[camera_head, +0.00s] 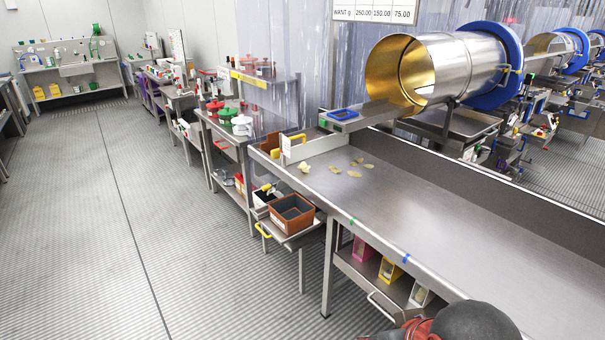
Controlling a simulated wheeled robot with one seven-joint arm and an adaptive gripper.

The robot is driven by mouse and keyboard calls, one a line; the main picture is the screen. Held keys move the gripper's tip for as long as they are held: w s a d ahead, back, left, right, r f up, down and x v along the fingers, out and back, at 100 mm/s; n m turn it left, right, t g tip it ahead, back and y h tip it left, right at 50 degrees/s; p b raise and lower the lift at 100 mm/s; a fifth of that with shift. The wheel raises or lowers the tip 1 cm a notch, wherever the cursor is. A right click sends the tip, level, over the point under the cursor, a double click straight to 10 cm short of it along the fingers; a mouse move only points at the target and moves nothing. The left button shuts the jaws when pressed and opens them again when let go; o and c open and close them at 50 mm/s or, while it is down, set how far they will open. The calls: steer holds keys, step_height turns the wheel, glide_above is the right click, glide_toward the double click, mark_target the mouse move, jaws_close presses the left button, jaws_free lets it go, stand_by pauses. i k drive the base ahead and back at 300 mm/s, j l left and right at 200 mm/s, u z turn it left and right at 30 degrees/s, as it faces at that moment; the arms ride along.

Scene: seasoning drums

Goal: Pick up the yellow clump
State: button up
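A pale yellow clump (304,167) lies on the steel table (430,215), near its far left end. It looks thicker than the flat yellowish pieces (354,173) scattered just to its right. The clump sits just in front of a low pale metal wall (318,147) and is not touched by anything of mine. A dark rounded part with red at the bottom right edge looks like part of my arm. My gripper's fingers do not show in this view.
A large steel drum (440,68) with a blue ring stands behind the table. A blue tray (341,114) rests on a ledge near its mouth. The table's middle is bare, and the floor at left is open.

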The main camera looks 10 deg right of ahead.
mark_target(304, 166)
steer(key=i+j+z, duration=0.2)
steer(key=i, duration=0.4)
steer(key=i+j+z, duration=0.2)
steer(key=i, duration=0.4)
steer(key=i+j+z, duration=0.15)
steer(key=i+j, duration=0.15)
steer(key=i, duration=0.25)
steer(key=i+j+z, duration=0.2)
steer(key=i+j, duration=0.2)
steer(key=i, duration=0.15)
